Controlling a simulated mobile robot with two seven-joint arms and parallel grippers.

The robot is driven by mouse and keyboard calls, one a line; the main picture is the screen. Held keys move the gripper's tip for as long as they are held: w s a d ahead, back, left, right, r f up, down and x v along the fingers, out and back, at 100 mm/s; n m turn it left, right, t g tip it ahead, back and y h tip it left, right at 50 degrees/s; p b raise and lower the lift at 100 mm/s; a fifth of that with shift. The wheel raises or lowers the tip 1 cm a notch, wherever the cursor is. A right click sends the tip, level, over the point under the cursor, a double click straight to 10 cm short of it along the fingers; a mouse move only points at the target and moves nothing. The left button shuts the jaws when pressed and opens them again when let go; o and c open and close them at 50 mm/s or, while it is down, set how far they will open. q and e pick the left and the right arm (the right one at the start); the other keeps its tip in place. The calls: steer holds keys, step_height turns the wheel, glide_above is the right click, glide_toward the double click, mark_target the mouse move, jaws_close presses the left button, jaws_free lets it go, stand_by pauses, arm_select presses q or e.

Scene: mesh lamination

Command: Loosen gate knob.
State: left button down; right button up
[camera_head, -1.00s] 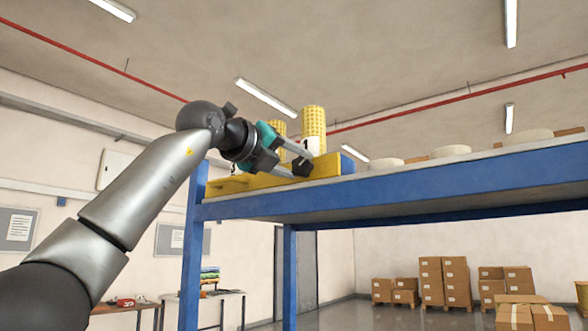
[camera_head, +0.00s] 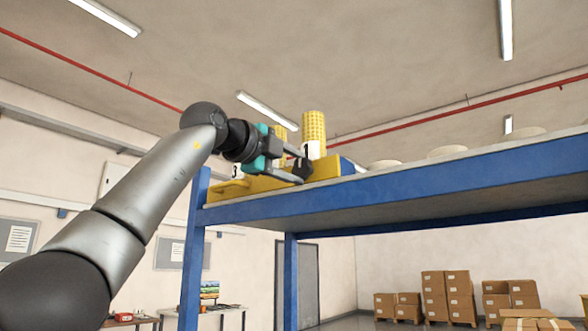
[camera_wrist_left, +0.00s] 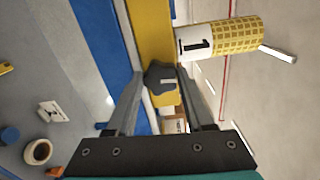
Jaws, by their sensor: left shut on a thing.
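The gate knob (camera_wrist_left: 160,78) is a dark lobed knob on the yellow gate bar (camera_wrist_left: 152,30) in the left wrist view. In the head view the knob (camera_head: 302,168) sits on the front of the yellow bar (camera_head: 258,184) on the blue shelf. My left gripper (camera_wrist_left: 160,73) is shut on the knob, with one finger on each side of it. In the head view my left gripper (camera_head: 297,164) reaches in from the left and hides part of the bar. My right gripper is in neither view.
A yellow mesh roll with label 1 (camera_head: 313,128) stands behind the bar, with another partly hidden beside it. Pale round discs (camera_head: 447,152) lie farther right on the blue rack (camera_head: 420,185). Cardboard boxes (camera_head: 448,290) are stacked on the floor.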

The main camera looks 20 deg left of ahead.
arm_select(q)
steer(key=shift+n, duration=0.5)
steer(key=shift+c, duration=1.4)
jaws_free()
steer(key=shift+s, duration=0.1)
steer(key=shift+s+a+b, duration=0.15)
steer(key=shift+s+b, duration=0.1)
steer(key=shift+b, duration=0.15)
steer(key=b+v, duration=0.5)
steer(key=v, duration=0.9)
steer(key=shift+s, duration=0.25)
steer(key=shift+a, duration=0.1)
